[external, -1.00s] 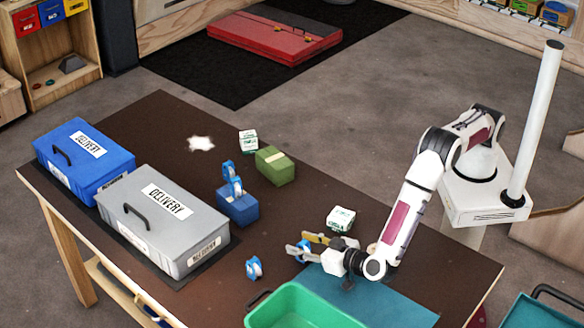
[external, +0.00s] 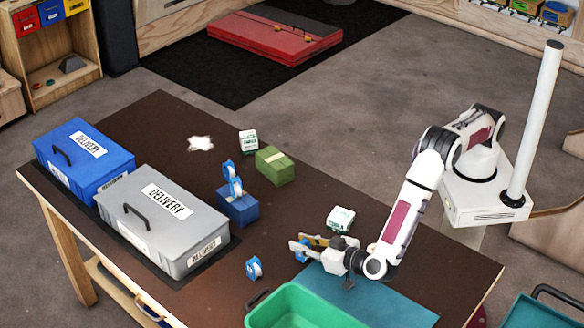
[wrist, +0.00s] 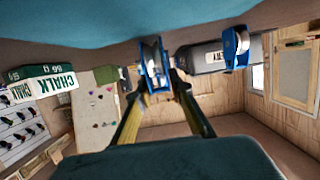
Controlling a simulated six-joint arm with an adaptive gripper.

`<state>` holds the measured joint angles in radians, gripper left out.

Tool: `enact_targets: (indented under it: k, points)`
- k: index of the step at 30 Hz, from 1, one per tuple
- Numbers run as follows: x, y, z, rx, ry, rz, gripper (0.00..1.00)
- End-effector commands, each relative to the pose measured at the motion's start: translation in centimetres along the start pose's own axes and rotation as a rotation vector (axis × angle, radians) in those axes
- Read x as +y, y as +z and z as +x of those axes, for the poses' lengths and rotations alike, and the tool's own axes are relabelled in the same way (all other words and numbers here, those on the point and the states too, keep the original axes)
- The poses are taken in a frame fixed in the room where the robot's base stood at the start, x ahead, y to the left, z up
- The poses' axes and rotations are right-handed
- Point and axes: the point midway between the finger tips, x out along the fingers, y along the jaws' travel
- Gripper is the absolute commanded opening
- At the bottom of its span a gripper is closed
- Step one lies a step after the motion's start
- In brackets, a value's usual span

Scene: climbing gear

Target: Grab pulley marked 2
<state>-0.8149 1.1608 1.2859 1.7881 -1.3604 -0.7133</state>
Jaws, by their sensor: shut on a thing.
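My gripper (external: 308,244) is low over the near part of the dark table, shut on a blue-and-silver pulley (external: 302,254). In the wrist view, the held pulley (wrist: 153,64) sits between the fingertips; no number on it can be read. A second blue pulley (external: 254,268) stands on the table to the left of my gripper; a pulley also shows at the right in the wrist view (wrist: 235,44). Two more pulleys (external: 235,187) (external: 228,168) are stacked at the blue box (external: 238,208). Their marks are too small to read.
A white chalk box (external: 341,218) is close behind my gripper. A green bin (external: 290,304) and teal mat (external: 385,296) lie in front. A green box (external: 275,166) is farther back.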

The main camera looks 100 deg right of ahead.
Motion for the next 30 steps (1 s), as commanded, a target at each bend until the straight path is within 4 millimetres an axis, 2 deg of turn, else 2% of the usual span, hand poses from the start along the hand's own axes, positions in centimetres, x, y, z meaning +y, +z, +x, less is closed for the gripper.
enact_targets:
  k: [8,21,30]
  points:
    - [0.0,-2.4,-0.8,0.0,-0.001,0.002,0.0]
    - [0.0,-8.0,-2.5,0.0,0.0,0.002,0.0]
    - [0.0,-9.2,-2.8,0.0,0.0,0.0,0.0]
